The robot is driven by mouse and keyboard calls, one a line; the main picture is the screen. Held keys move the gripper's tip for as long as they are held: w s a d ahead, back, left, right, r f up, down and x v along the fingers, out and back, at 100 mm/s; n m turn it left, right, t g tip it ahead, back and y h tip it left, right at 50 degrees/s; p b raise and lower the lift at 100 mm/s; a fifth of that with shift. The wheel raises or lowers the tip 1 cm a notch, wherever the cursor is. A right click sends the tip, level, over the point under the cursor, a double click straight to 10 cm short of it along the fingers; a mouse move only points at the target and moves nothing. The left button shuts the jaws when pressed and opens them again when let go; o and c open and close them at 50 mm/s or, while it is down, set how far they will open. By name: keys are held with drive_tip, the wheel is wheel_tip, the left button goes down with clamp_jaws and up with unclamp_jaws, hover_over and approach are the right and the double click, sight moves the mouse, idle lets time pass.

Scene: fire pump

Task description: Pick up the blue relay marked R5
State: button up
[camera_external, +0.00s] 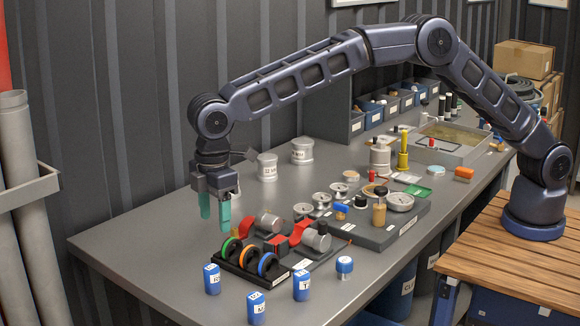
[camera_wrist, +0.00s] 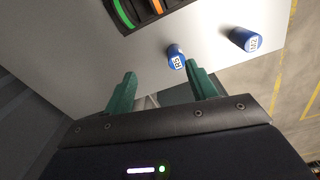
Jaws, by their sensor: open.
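The blue relay marked R5 (camera_wrist: 176,56) stands on the grey table in the wrist view, beyond my fingertips and closer to the right one. In the external view it appears to be the left blue cylinder (camera_external: 212,279), its label too small to read fully. My gripper (camera_external: 214,222) is open and empty, its green fingers pointing down above the table. It is higher than the relay and does not touch it. In the wrist view my gripper (camera_wrist: 160,70) shows both fingers apart, with nothing between them.
A blue relay marked M2 (camera_wrist: 244,39) stands to the right of R5; another blue relay (camera_external: 301,285) stands farther right. A dark rack (camera_external: 284,271) with green, orange and blue rings is close behind. The table's left end is clear.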

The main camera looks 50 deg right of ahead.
sight(211, 267)
drive_tip(key=s+a+f, duration=0.2)
drive_tip(key=a+f, duration=0.1)
wheel_tip(211, 267, down, 5)
drive_tip(key=shift+a+f, duration=0.1)
drive_tip(key=shift+f, duration=0.1)
drive_tip(key=shift+w+a+f, duration=0.1)
drive_tip(key=shift+a+f, duration=0.05)
drive_tip(key=shift+f, duration=1.2)
drive_tip(key=shift+a+f, duration=0.15)
drive_tip(key=shift+f, duration=1.15)
drive_tip(key=c, duration=1.1)
drive_tip(key=shift+r, duration=0.15)
